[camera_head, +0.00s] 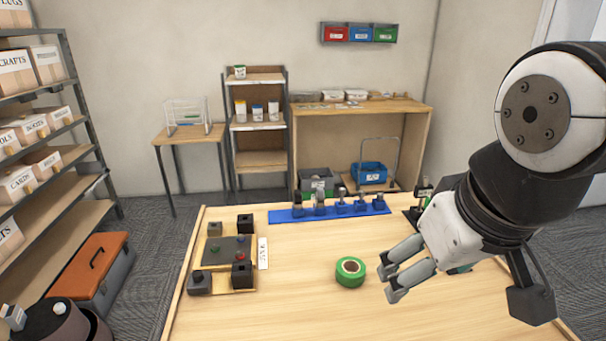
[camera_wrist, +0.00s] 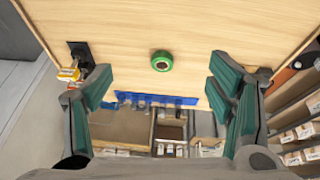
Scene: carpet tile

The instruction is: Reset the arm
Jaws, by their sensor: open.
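My gripper (camera_head: 392,280) is at the right in the head view, in the air over the right part of the wooden table (camera_head: 300,310). Its jaws are open and nothing is between the fingers. In the wrist view my gripper (camera_wrist: 160,90) shows two green-padded fingers spread wide apart. A green tape roll (camera_head: 350,271) lies flat on the table to the left of the fingers, apart from them. The roll also shows in the wrist view (camera_wrist: 161,61), beyond the fingertips.
A blue rack (camera_head: 330,211) with several tools stands at the table's back edge. A tray with dark blocks (camera_head: 228,249) lies at the left. A black stand (camera_head: 422,195) is partly hidden by my arm. The table's front middle is clear. Shelves (camera_head: 50,150) stand at far left.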

